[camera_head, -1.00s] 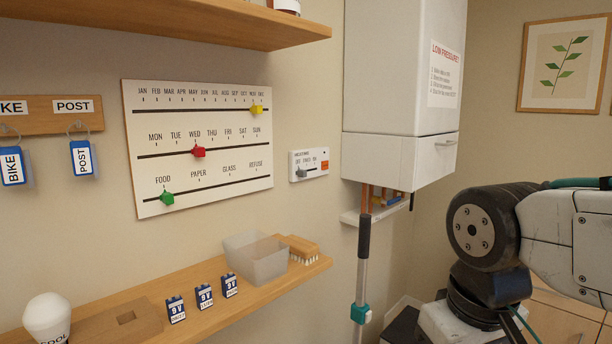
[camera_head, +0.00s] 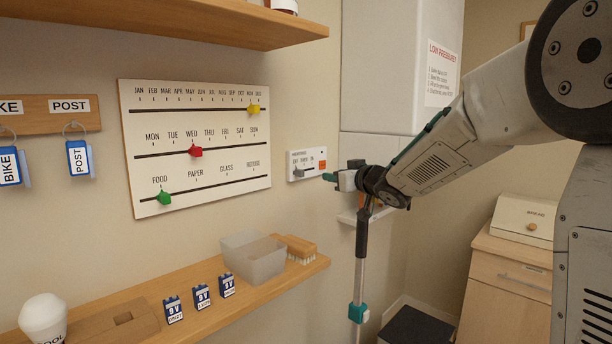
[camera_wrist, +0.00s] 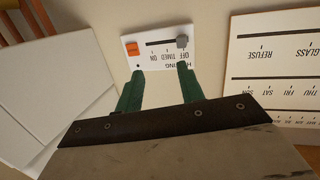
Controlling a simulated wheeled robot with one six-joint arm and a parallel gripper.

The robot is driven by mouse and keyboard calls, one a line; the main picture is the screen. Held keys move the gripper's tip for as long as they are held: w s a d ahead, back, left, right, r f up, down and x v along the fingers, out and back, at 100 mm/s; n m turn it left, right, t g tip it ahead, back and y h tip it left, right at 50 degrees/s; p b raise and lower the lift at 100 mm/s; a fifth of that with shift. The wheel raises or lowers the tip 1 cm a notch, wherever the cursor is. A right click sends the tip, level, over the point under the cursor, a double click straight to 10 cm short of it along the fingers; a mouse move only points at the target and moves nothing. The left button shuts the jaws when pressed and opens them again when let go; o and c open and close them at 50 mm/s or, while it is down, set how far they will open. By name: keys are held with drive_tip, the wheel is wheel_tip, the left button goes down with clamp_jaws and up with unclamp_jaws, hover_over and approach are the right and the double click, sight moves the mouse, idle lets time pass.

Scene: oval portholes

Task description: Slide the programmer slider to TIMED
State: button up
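The programmer (camera_head: 316,153) is a small white wall panel with an orange square; it also shows upside down in the wrist view (camera_wrist: 144,37). Its grey slider knob (camera_head: 299,173) sits at the OFF end of a dark slot, and also shows in the wrist view (camera_wrist: 182,42). TIMED is the middle label, ON the other end. My gripper (camera_head: 329,177) is in front of the panel's right side. In the wrist view its green fingers (camera_wrist: 160,72) are apart with nothing between them. The knob is just beyond the right fingertip, apparently not touched.
A white boiler (camera_head: 385,75) hangs to the right of the panel, close to my arm. A planner board (camera_head: 225,125) with coloured sliders is on the left. A wooden shelf (camera_head: 200,325) below holds a bin (camera_head: 262,262), a brush and battery blocks. A pole (camera_head: 360,265) stands below my gripper.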

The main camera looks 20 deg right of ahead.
sight(302, 173)
drive_tip(key=w+a+y, duration=0.1)
drive_tip(key=w+a, duration=0.1)
drive_tip(key=w, duration=0.1)
drive_tip(key=w+a+n+y, duration=0.1)
drive_tip(key=w+a+y, duration=0.1)
drive_tip(key=w, duration=0.1)
drive_tip(key=w+a+f+n+y, duration=0.1)
drive_tip(key=w+a, duration=0.1)
drive_tip(key=w, duration=0.1)
drive_tip(key=shift+w+a+f+y, duration=0.1)
drive_tip(key=shift+w+a+y, duration=0.05)
drive_tip(key=shift+y, duration=0.25)
clamp_jaws()
